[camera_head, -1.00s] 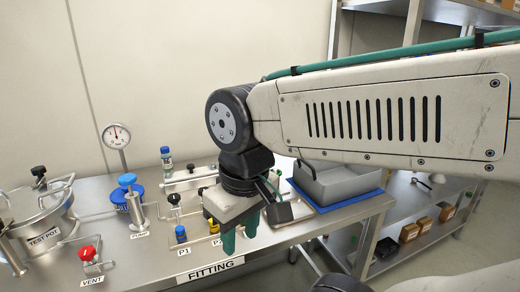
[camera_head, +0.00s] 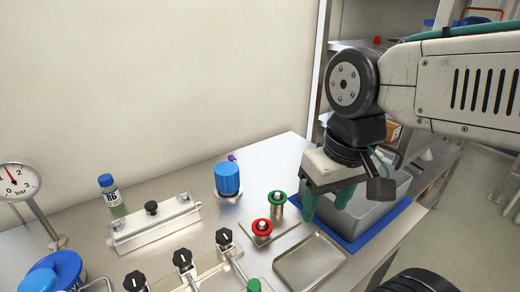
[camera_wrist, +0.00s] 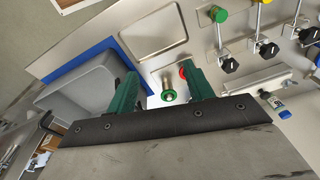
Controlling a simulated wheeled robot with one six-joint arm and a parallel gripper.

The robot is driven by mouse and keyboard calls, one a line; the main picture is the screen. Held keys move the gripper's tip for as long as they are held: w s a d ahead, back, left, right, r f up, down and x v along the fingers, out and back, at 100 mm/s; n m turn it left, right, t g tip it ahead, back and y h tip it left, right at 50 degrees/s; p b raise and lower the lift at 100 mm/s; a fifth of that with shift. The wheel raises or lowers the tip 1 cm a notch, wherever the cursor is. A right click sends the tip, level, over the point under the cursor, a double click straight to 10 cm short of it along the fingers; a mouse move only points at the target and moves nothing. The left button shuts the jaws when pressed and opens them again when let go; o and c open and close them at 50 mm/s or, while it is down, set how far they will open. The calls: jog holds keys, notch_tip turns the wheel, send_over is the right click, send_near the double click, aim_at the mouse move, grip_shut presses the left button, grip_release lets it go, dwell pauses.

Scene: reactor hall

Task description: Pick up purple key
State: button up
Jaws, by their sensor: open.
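A small purple object (camera_head: 232,158), likely the purple key, shows in the head view just behind a blue cylinder (camera_head: 228,178) on the steel bench. Most of it is hidden, so its shape is unclear. I do not see it in the wrist view. My gripper (camera_head: 327,208) is open and empty, with green fingers pointing down beside the grey bin, right of and nearer than the purple object. In the wrist view my gripper (camera_wrist: 160,88) has its fingers apart, with a steel post between them in the picture.
Green-topped (camera_head: 277,197) and red-topped (camera_head: 262,227) posts stand left of my gripper. A shallow steel tray (camera_head: 310,262) lies in front. The grey bin (camera_head: 385,207) sits on a blue mat (camera_head: 374,232). A labelled bottle (camera_head: 110,197) and valves stand left. Bare bench lies behind the posts.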

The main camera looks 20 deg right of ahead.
aim_at(234, 158)
jog(key=w+a+m+y, duration=0.7)
jog(key=w+a, duration=0.1)
jog(key=w, duration=0.3)
jog(key=w+m+t+y, duration=0.2)
jog(key=w+m+t, duration=0.3)
jog(key=w+m, duration=0.7)
jog(key=w+d+f+m+t+h, duration=0.2)
jog(key=w+d+f+m+t, duration=0.1)
jog(key=w+d+m, duration=0.3)
jog(key=w+d+f+m+t+h, duration=0.1)
jog(key=w+d+f+m+t, duration=0.3)
jog(key=w, duration=0.5)
jog(key=shift+m+g+h, duration=0.4)
jog(key=shift+m+g, duration=0.2)
jog(key=shift+m, duration=0.2)
notch_tip(234, 158, down, 8)
jog(key=shift+r, duration=0.15)
jog(key=x, duration=0.7)
jog(key=shift+w+a, duration=0.1)
jog(key=shift+w, duration=0.1)
grip_shut()
